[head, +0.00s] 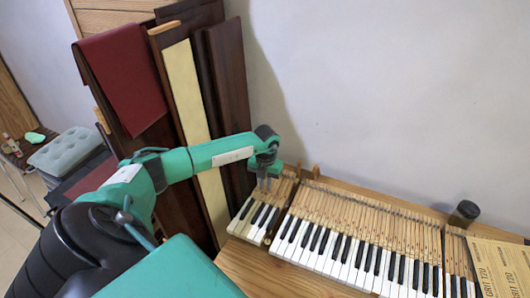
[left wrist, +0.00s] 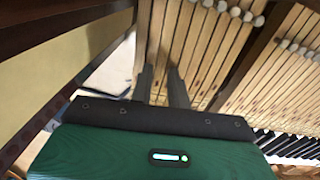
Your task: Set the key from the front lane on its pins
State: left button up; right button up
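My left gripper (head: 265,184) is over the back part of the short left group of piano keys (head: 256,213). In the left wrist view its two fingers (left wrist: 161,88) are apart, with pale wooden key sticks (left wrist: 195,45) below and beyond them. I see no key clearly held between them. A gap divides this short group from the long keyboard (head: 345,240). I cannot pick out a loose key or a front lane for sure, and the pins are too small or hidden. My right gripper is not in view.
A dark cylinder (head: 464,213) stands at the back right of the wooden bench (head: 255,268). A tan sandpaper sheet (head: 498,265) lies at the right. Tall dark boards (head: 228,85) lean on the wall at the left, near my arm. The bench front is partly bare.

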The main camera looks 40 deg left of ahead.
pick_arm(q)
jog(key=shift+r+p, duration=0.55)
jog(key=shift+r, duration=0.45)
jog(key=o, duration=0.6)
jog(key=shift+c, duration=0.2)
jog(key=shift+r+p, duration=1.55)
jog(key=shift+r, duration=0.95)
